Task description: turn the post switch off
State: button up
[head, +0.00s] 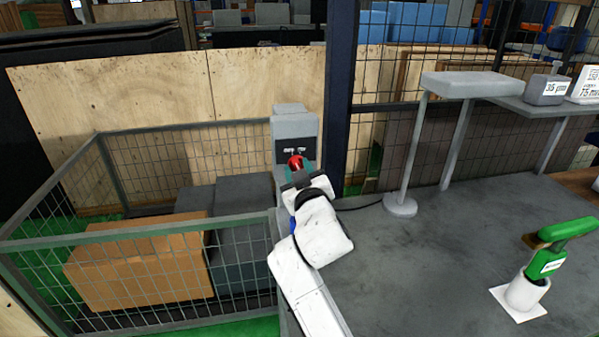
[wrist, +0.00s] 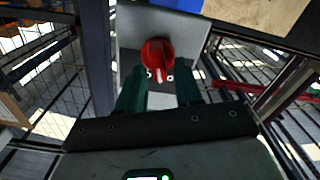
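The post switch is a red rotary knob (head: 295,160) on the dark panel of a grey post (head: 294,124) that stands by the mesh fence. In the wrist view the knob (wrist: 157,53) is round, with a pale pointer mark at its lower side and white marks on the panel below it. My gripper (head: 298,172) is right in front of the knob. In the wrist view its two green fingers (wrist: 160,80) are apart, one at each side below the knob, with a gap between them. I cannot tell whether they touch the knob.
A mesh cage (head: 140,235) with a cardboard box (head: 140,262) and grey boxes is at the left. A grey table (head: 440,250) at the right carries a green-handled tool (head: 548,258) in a white cup (head: 527,291). A dark column (head: 340,100) stands just right of the post.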

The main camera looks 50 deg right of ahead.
jog(key=shift+o, duration=0.5)
jog(key=shift+s, duration=0.1)
jog(key=shift+s+a+f, duration=0.1)
jog(key=shift+s+a, duration=0.05)
jog(key=shift+s, duration=0.1)
jog(key=b+v, duration=0.2)
jog(key=v, duration=0.8)
jog(key=shift+a, duration=0.1)
